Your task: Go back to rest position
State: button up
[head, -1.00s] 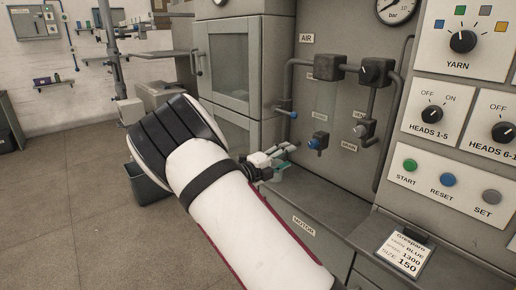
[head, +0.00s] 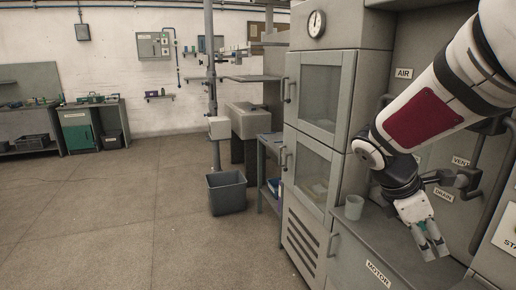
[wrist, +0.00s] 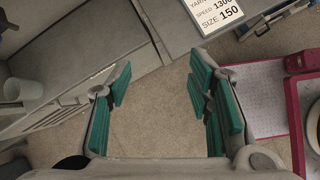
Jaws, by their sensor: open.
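My gripper (head: 434,254) hangs at the right of the head view, pointing down in front of the machine's grey ledge. In the wrist view my gripper (wrist: 158,82) shows its two green-padded fingers spread wide apart, with nothing between them but floor. It is open and empty. My white arm with a dark red panel reaches in from the upper right of the head view.
A pale cup (head: 353,206) stands on the machine ledge (head: 372,240), left of my gripper. A grey bin (head: 227,194) stands on the floor near a side shelf. The floor (head: 110,220) at left is clear. A printed card (wrist: 216,14) shows in the wrist view.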

jog(key=s+a+r+m+t+y, duration=0.2)
jog(key=s+a+m+y, duration=0.1)
jog(key=s+a+m, duration=0.4)
jog(key=s+a+r+m+t+y+p, duration=0.1)
jog(key=s+a+r+m+t+y, duration=0.1)
jog(key=s+a+m, duration=0.4)
jog(key=s+r+m+y, duration=0.1)
jog(key=s+m+y, duration=0.1)
jog(key=s, duration=0.3)
jog(key=shift+s+a+m, duration=0.35)
jog(key=shift+m, duration=0.15)
